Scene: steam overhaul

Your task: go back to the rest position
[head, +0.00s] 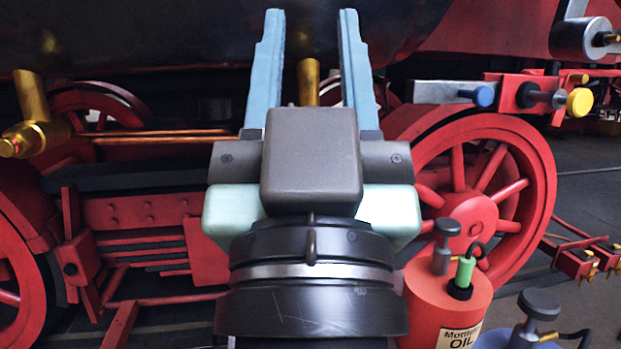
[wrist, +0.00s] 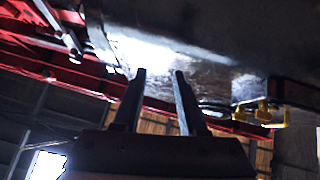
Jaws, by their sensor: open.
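My gripper (head: 311,75) is raised in the middle of the head view, with its two blue fingers spread apart and pointing up. Nothing is between the fingers except a brass part (head: 308,82) seen in the background. In the wrist view my gripper (wrist: 159,75) also shows two separate dark fingers with nothing held. Beyond the fingertips there is the dark, shiny underside of the boiler (wrist: 180,50).
A red steam locomotive fills the background, with a large spoked wheel (head: 480,200) at right. A red oil can (head: 447,300) and a blue can (head: 520,338) stand at lower right. A brass fitting (head: 35,130) sticks out at left. Blue and yellow knobs (head: 579,102) are at upper right.

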